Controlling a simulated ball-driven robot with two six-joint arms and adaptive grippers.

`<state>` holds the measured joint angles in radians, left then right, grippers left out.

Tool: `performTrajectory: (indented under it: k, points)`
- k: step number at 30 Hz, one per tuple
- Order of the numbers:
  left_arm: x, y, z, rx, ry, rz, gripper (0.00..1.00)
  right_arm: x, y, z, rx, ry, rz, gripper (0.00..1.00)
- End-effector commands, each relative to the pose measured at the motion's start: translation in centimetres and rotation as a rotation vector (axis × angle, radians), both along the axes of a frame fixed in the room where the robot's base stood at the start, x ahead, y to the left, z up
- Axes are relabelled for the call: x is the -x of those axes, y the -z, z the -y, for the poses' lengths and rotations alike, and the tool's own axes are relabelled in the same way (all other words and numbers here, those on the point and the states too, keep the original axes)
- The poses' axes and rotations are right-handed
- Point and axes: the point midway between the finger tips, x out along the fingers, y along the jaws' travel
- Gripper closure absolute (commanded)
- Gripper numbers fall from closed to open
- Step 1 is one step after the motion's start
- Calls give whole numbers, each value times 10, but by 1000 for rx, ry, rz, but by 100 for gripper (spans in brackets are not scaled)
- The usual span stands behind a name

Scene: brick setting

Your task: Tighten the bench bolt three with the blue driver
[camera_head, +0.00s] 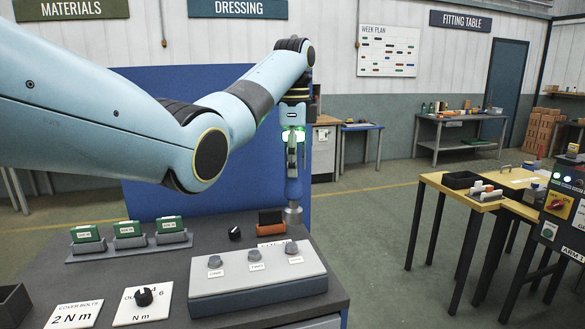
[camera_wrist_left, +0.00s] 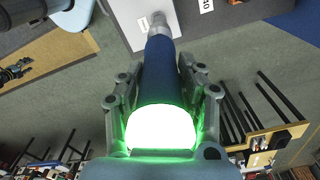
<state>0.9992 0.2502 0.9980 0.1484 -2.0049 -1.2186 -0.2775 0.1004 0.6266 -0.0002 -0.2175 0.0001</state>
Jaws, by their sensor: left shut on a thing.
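My left gripper (camera_head: 293,150) is shut on the blue driver (camera_head: 293,188), which hangs upright with its grey socket end down. In the left wrist view, the driver (camera_wrist_left: 160,75) runs between both fingers. A grey block (camera_head: 258,287) on the bench carries three bolts in a row: left bolt (camera_head: 215,262), middle bolt (camera_head: 254,255) and right bolt (camera_head: 292,248). The socket shows just above the right bolt, apart from it in the picture; the depth between them is unclear. The bolts' label numbers are too small to read surely.
A yellow table (camera_head: 470,190) stands right.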

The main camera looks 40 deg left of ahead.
Motion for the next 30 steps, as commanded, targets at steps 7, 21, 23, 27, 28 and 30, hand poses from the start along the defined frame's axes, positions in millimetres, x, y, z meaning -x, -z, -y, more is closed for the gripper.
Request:
performTrajectory:
  k: [7,21,23,27,28,30]
  points:
    - [0,0,-1,-1,-1,2,100,25,3,-14,-17,6,-34,43]
    - [0,45,-1,0,-1,1,100,12,8,-15,-17,5,-12,43]
    - [0,49,-1,0,-1,1,100,9,8,-11,-13,3,-9,43]
    - [0,56,-1,0,-1,1,100,13,9,-8,-9,3,-15,43]
    - [0,57,-1,0,-1,1,100,14,9,-8,-9,4,-18,43]
    - [0,57,-1,-1,-1,2,100,18,9,-8,-10,4,-24,43]
